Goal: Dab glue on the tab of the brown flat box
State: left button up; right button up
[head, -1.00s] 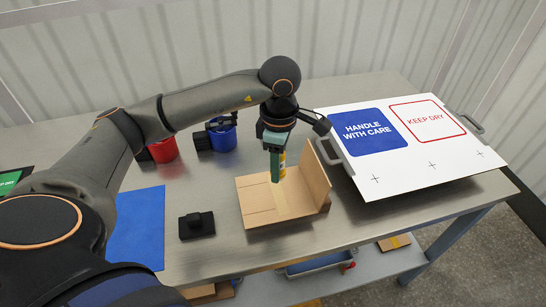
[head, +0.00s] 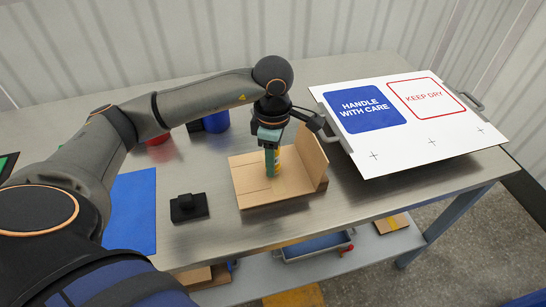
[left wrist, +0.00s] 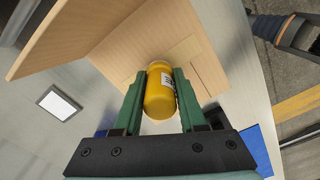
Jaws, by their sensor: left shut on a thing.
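The brown flat box (head: 255,195) lies open on the metal table, with one panel (head: 311,160) standing up at its right side. My left gripper (head: 271,165) is above the box. In the left wrist view its green fingers (left wrist: 160,95) are shut on a yellow glue bottle (left wrist: 158,98). The box panel (left wrist: 125,45) and a paler strip (left wrist: 184,50) show beyond the bottle. The bottle's far end is hidden, so I cannot tell whether it touches the box. My right gripper is not in view.
A white board (head: 440,143) with blue and red labels lies at the right. A black block (head: 189,207) and blue mat (head: 132,212) lie left of the box. A shelf below holds a grey tray (head: 316,247).

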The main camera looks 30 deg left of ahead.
pick_arm(q)
jog(key=shift+f+b, duration=0.6)
jog(key=shift+b, duration=0.1)
dwell(2.0)
jog(key=shift+r, duration=0.1)
jog(key=shift+r+p, duration=2.2)
jog(key=shift+r, duration=1.3)
